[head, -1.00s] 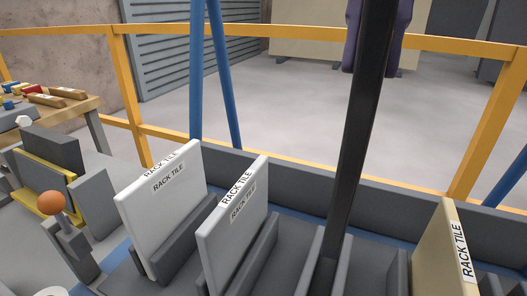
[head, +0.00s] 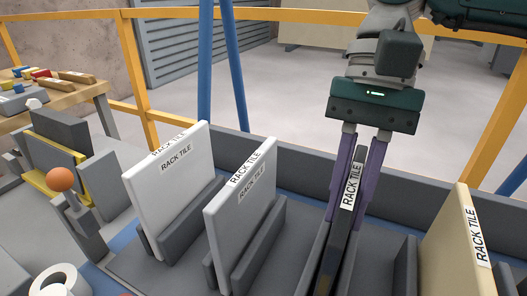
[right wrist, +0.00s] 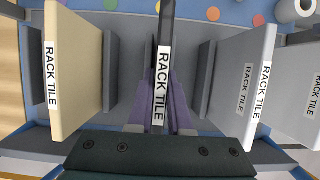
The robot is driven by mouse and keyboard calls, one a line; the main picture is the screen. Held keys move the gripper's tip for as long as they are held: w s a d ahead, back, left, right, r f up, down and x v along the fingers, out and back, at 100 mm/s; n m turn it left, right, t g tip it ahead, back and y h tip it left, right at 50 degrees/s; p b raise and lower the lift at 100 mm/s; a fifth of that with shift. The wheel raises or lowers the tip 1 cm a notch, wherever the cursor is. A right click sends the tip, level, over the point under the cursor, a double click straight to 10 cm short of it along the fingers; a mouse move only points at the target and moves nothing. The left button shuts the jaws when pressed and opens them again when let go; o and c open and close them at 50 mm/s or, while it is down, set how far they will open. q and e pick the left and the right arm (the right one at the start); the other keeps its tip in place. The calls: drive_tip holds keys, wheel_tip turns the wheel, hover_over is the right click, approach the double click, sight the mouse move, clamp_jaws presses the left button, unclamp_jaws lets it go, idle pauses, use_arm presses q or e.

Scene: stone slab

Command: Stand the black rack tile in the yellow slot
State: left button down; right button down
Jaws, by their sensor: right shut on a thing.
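The black rack tile (head: 352,186) stands almost edge-on in the head view, with its label facing up toward me. My right gripper (head: 348,212) is shut on it, one purple finger on each side. In the right wrist view the tile (right wrist: 162,75) runs straight out between the fingers (right wrist: 161,110). Its lower end is down between grey rack dividers; its bottom edge is hidden, so I cannot tell if it rests there. A grey holder with yellow edges (head: 38,187) is at the left of the head view, apart from the tile. My left gripper is out of view.
Two white rack tiles (head: 160,200) (head: 236,225) stand in the rack to the left, and a beige tile (head: 450,245) to the right. A lever with an orange ball (head: 61,180) and a white roll (head: 62,280) are at the left. A yellow rail (head: 270,15) runs behind.

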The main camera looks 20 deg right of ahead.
drive_tip(key=shift+f, duration=0.9)
drive_tip(key=c, duration=0.8)
unclamp_jaws()
drive_tip(key=shift+c, duration=0.2)
drive_tip(key=b+v, duration=0.1)
drive_tip(key=v, duration=1.1)
drive_tip(key=shift+a, duration=0.1)
